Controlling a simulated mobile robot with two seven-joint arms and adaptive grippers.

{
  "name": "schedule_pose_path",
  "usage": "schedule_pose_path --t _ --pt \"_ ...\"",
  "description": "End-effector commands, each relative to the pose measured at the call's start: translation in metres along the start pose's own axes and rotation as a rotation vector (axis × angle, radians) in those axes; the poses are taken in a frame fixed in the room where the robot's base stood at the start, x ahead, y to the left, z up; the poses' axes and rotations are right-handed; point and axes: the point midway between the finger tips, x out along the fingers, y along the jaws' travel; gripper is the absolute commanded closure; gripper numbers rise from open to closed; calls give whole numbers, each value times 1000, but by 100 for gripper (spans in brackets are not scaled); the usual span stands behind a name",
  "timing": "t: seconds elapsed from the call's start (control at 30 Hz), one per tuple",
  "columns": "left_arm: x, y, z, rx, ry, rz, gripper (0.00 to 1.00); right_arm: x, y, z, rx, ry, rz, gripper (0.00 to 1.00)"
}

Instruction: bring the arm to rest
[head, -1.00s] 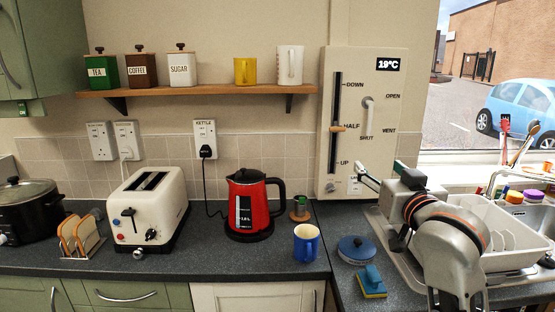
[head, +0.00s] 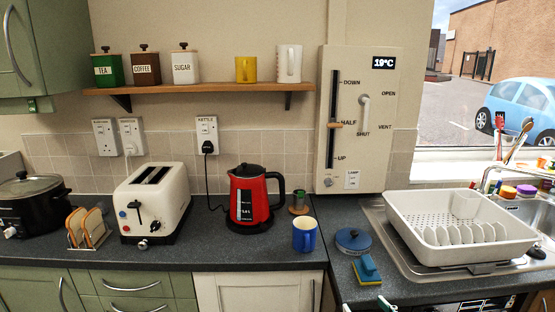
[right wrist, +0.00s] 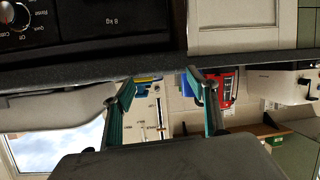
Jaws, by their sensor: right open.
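My right gripper (right wrist: 160,88) fills the middle of the right wrist view, which is upside down. Its two teal-padded fingers are spread apart with nothing between them. In the head view only small bits of my right gripper (head: 368,308) show at the bottom edge, in front of the worktop. The rest of my right arm is out of the head view. My left gripper is in neither view.
The blue mug (head: 305,235), blue round pot (head: 353,241), sponge (head: 367,270) and white dish rack (head: 440,253) stand near the worktop's front. The red kettle (head: 247,200) and cream toaster (head: 150,203) are further left. The lever panel (head: 357,115) is on the wall.

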Motion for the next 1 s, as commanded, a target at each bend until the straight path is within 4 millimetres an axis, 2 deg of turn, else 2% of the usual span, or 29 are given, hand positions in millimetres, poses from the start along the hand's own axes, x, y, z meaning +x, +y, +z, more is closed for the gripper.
schedule_pose_path --t 0.03,0.2,0.3,0.43,0.53,0.63,1.0 --pt "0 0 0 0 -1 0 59 -8 -6 37 -8 -39 -10 42" --pt "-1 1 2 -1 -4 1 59 -44 -25 143 -44 -137 -47 42" --pt "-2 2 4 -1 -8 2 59 -74 -36 200 -62 -189 -70 42" --pt "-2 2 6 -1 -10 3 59 -112 -48 254 -81 -241 -95 42" --pt "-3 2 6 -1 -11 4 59 -132 -53 279 -92 -266 -108 42" --pt "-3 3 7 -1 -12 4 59 -143 -56 291 -97 -277 -115 42" --pt "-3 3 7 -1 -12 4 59 -146 -57 294 -98 -279 -117 42"
